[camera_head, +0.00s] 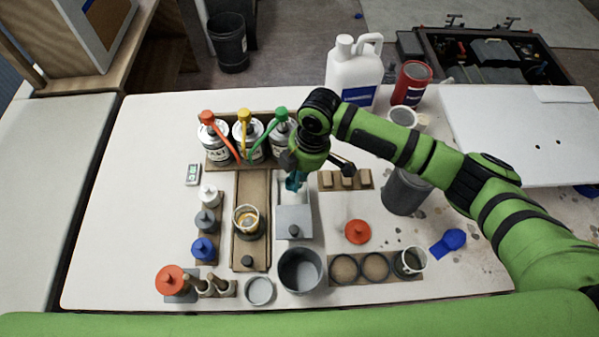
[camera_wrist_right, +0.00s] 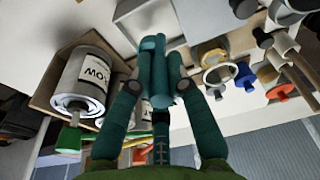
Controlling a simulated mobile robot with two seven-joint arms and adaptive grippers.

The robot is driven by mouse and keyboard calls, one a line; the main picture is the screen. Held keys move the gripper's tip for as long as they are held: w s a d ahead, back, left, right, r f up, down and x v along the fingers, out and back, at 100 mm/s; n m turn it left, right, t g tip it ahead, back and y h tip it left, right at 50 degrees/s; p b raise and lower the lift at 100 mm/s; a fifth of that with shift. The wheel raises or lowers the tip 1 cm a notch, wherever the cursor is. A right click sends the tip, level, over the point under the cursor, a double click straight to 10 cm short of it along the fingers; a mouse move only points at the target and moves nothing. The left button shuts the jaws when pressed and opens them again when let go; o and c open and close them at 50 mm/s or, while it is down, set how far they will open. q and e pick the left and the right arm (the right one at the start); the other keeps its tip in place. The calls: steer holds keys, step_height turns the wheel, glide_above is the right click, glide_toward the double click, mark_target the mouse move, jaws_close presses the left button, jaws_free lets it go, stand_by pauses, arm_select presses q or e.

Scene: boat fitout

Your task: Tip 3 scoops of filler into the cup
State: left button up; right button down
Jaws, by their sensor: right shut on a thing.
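My right gripper (camera_head: 296,181) is above the table behind the cup, pointing down. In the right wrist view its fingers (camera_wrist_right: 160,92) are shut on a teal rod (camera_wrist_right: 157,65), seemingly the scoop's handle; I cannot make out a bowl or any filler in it. The clear cup (camera_head: 247,221), with an amber band, stands on a brown board left of and nearer than the gripper; it also shows in the wrist view (camera_wrist_right: 216,66). A pale grey square container (camera_head: 294,217) lies just in front of the gripper. My left gripper is not in view.
Three cans with red, yellow and green pump tops (camera_head: 244,145) stand left of the gripper. A dark grey pot (camera_head: 300,270) is at the front. A white jug (camera_head: 352,75) and a grey cylinder (camera_head: 404,192) stand right. Small bottles (camera_head: 206,220) line the left.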

steer(key=shift+f+b, duration=0.35)
steer(key=shift+f, duration=0.2)
steer(key=shift+f+b, duration=0.6)
steer(key=shift+f, duration=0.65)
steer(key=shift+f+b, duration=0.8)
steer(key=shift+f, duration=0.6)
steer(key=shift+r, duration=0.1)
step_height(320, 180, up, 8)
steer(key=p, duration=0.9)
steer(key=shift+r, duration=0.25)
steer(key=shift+f, duration=0.1)
